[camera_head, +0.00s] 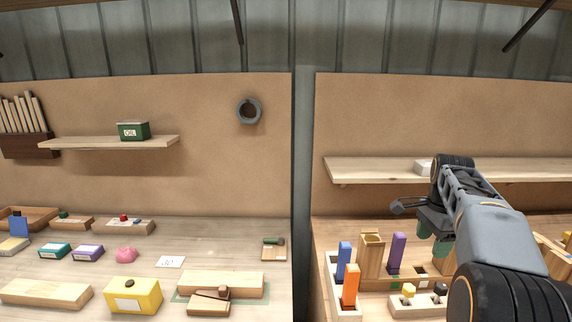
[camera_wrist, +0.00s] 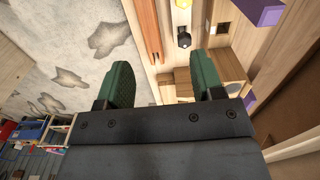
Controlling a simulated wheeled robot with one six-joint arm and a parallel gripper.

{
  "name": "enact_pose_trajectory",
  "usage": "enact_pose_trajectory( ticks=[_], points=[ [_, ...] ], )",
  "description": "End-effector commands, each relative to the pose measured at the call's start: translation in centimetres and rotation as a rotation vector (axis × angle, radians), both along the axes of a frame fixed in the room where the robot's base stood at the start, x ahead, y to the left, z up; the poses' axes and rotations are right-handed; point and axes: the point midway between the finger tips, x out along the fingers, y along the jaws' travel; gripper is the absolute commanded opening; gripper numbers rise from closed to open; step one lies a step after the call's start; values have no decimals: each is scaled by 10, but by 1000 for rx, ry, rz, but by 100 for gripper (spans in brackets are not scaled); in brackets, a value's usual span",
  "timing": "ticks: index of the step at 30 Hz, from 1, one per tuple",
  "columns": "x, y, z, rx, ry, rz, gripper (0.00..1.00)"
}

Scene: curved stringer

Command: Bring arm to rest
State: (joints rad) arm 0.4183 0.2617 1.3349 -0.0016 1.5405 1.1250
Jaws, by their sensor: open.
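My arm reaches in from the lower right of the head view, over the right bench. My gripper (camera_wrist: 163,85) shows two green fingers set wide apart in the wrist view, with nothing held between them. In the head view the green fingers (camera_head: 434,240) hang below the wrist, partly hidden by the arm. They are above the right bench, behind the small blocks, and seem apart from them.
Near the arm stand a blue block (camera_head: 345,262), an orange block (camera_head: 351,287), a purple block (camera_head: 397,252) and a wooden holder (camera_head: 371,258). A shelf (camera_head: 370,170) runs behind. The left bench holds a yellow box (camera_head: 133,296) and several small items.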

Motion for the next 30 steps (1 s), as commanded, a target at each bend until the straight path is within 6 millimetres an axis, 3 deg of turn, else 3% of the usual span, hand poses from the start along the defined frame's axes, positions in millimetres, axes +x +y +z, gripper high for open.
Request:
enact_pose_trajectory(
  ticks=[4, 8, 13, 17, 23, 30],
  points=[
    [8, 3, -2, -16, -29, 114, 61],
    [10, 6, -18, -20, -32, 230, 61],
    [1, 12, -42, -31, -39, 426, 61],
    [-12, 27, -56, -50, -55, 604, 61],
    [-52, 75, -77, -105, -98, 962, 61],
    [-130, 145, -109, -204, -171, 1388, 61]
  ],
)
